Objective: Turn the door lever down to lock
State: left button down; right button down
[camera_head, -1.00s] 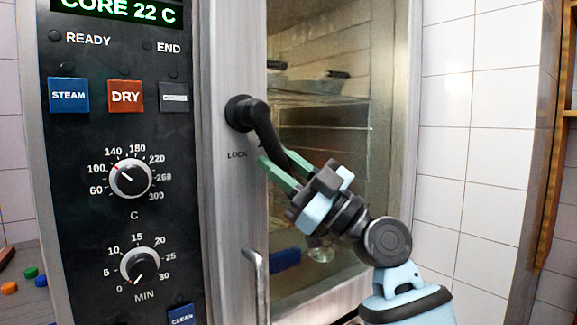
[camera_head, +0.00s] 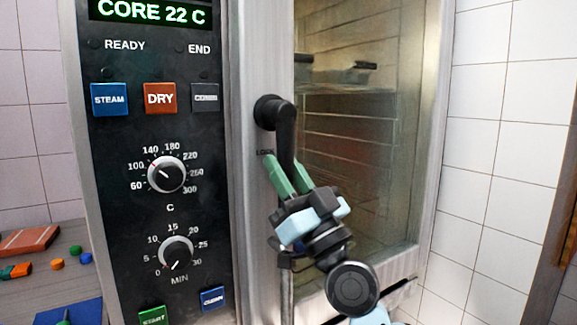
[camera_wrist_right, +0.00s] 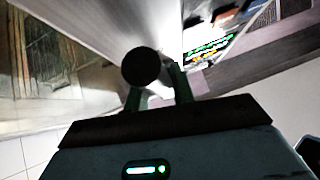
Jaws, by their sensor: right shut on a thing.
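The black door lever (camera_head: 285,135) is on the steel door frame, left of the oven's glass door (camera_head: 350,150). It points nearly straight down from its round pivot, over the LOCK marking, which it partly covers. My right gripper (camera_head: 290,176) has its green fingers around the lever's lower part and is shut on it. In the right wrist view the lever's dark round end (camera_wrist_right: 141,67) shows between the fingers (camera_wrist_right: 158,90). My left gripper is not in view.
The control panel (camera_head: 165,120) with knobs and buttons is left of the lever. A counter (camera_head: 60,285) with small coloured pieces lies at the lower left. A white tiled wall (camera_head: 490,150) is right of the oven.

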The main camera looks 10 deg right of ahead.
jog(key=shift+r, duration=0.15)
jog(key=c, duration=1.2)
grip_release()
jog(key=shift+f, duration=0.2)
jog(key=shift+s+d+f, duration=0.1)
jog(key=shift+s+f, duration=0.1)
jog(key=shift+f, duration=0.05)
jog(key=b+v, duration=0.1)
jog(key=v, duration=0.5)
jog(key=shift+s+d+f+b, duration=0.2)
jog(key=shift+s+f+b, duration=0.1)
jog(key=shift+s, duration=0.1)
